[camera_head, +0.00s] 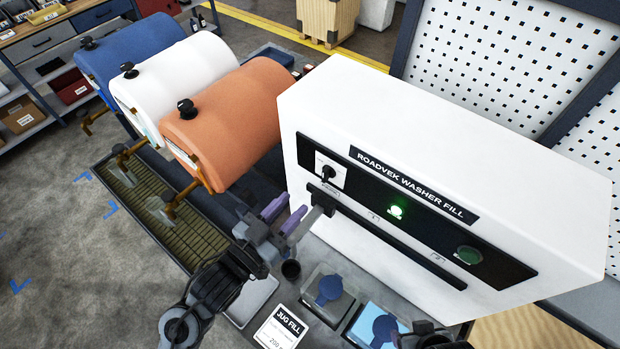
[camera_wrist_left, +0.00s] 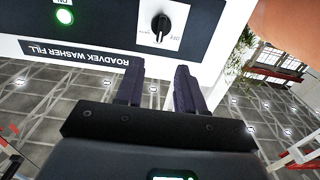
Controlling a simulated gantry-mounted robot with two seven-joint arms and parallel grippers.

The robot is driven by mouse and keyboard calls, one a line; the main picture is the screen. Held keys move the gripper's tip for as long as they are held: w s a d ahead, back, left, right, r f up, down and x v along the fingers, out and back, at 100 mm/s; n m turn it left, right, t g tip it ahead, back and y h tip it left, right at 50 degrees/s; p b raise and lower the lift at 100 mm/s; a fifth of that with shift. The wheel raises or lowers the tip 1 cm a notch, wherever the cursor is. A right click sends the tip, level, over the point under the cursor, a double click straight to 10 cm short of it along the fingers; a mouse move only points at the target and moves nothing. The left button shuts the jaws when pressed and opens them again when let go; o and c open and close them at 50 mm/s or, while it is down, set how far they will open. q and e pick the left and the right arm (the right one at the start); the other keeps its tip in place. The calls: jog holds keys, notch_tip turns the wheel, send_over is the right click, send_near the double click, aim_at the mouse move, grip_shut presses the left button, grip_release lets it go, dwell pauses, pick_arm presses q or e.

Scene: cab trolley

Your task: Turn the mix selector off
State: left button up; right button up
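The mix selector (camera_head: 328,173) is a black rotary knob on a white plate, at the left end of the black panel on the white washer fill machine (camera_head: 350,105). In the left wrist view the knob (camera_wrist_left: 161,27) shows upside down, with its pale pointer line roughly along the picture's vertical. My left gripper (camera_head: 284,214) is below and left of the knob, apart from it. Its two purple fingers (camera_wrist_left: 158,88) are spread with an empty gap and point toward the panel. My right gripper is hardly visible; only dark parts of my right arm show at the bottom right.
A green light (camera_head: 395,212) glows on the panel, with a dark green button (camera_head: 468,255) farther right. A grey lever (camera_head: 318,206) sits on the rail beneath. Orange (camera_head: 240,120), white and blue drums lie left. Jugs with blue lids (camera_head: 328,290) stand below.

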aim_at(323, 173)
pick_arm(q)
jog(key=b+x, duration=0.3)
jog(key=x, duration=0.5)
jog(key=shift+w+d+f, duration=0.1)
jog(key=shift+w+d, duration=0.05)
jog(key=shift+d, duration=0.1)
pick_arm(e)
notch_tip(323, 173, down, 3)
jog(key=shift+f, duration=0.1)
pick_arm(q)
jog(key=shift+x, duration=0.75)
pick_arm(e)
jog(key=shift+d+f, duration=0.15)
jog(key=shift+f, duration=0.05)
pick_arm(q)
grip_shut()
